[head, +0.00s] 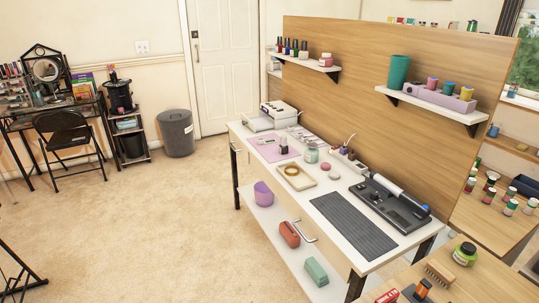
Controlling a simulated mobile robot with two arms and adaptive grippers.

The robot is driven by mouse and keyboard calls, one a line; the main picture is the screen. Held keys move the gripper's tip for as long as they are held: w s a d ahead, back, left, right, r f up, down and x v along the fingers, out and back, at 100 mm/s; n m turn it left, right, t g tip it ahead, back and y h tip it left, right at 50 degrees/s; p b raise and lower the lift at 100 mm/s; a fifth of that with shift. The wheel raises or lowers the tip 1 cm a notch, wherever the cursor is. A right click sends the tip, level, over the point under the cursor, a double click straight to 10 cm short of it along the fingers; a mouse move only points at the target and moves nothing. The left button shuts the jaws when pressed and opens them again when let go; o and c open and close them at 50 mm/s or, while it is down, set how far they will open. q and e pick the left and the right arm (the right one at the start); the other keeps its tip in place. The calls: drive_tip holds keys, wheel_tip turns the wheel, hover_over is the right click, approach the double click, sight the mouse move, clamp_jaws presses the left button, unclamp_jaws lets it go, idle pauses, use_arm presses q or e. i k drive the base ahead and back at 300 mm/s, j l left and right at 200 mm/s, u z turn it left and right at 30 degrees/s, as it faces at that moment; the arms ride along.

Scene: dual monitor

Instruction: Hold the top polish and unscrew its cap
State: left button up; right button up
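Several more polish bottles (287,47) with coloured caps stand in a row on the left wall shelf (310,62). I cannot tell which bottle is the top polish, and no label can be read at this size. The caps appear to be on. Neither of my grippers shows in this view.
The white table (315,185) also holds a white machine (268,115), a round-rimmed tray (292,178), a grey ribbed mat (350,228) and a black device (392,205). A wood panel (400,130) stands behind it. The carpet (150,220) to the left is largely clear.

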sight(283, 150)
drive_tip(key=i+z, duration=0.15)
drive_tip(key=i, duration=0.15)
drive_tip(key=i+j+z, duration=0.1)
drive_tip(key=i+j, duration=0.15)
drive_tip(key=i+j+z, duration=0.1)
drive_tip(key=j, duration=0.4)
drive_tip(key=i+j+z, duration=0.1)
drive_tip(key=i+j, duration=0.4)
drive_tip(key=j, duration=0.3)
drive_tip(key=z, duration=0.05)
